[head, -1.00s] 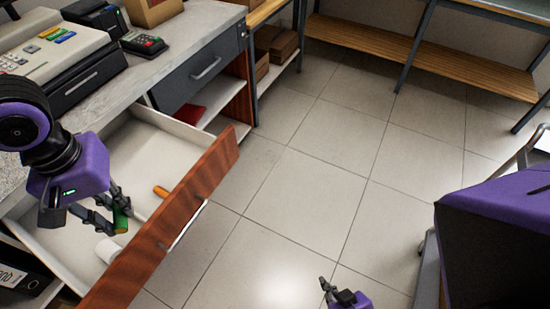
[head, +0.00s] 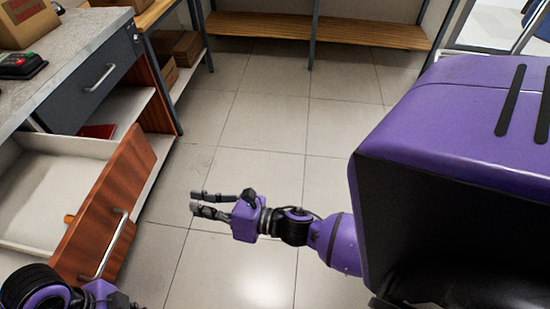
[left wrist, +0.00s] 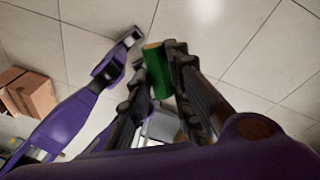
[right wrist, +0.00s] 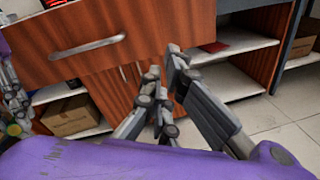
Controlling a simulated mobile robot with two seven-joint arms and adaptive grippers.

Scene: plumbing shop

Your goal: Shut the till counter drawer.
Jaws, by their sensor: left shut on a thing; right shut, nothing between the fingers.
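The till counter drawer (head: 42,205) stands pulled open at the left of the head view. Its reddish wood front (head: 118,180) carries a metal bar handle (head: 105,245); both also show in the right wrist view, as the front (right wrist: 160,30) and handle (right wrist: 88,46). An orange item (head: 69,218) lies inside. My right gripper (head: 200,204) is shut and empty, right of the drawer front and apart from it, fingers pointing left. My left gripper (left wrist: 160,60) is shut on a green piece with a tan end (left wrist: 157,72); its fingertips are out of the head view.
The grey worktop (head: 60,60) bears a card reader (head: 20,65). Below it is a closed dark drawer (head: 90,85) and an open shelf. A low wooden shelf (head: 340,30) runs along the back. The tiled floor (head: 265,130) between is clear.

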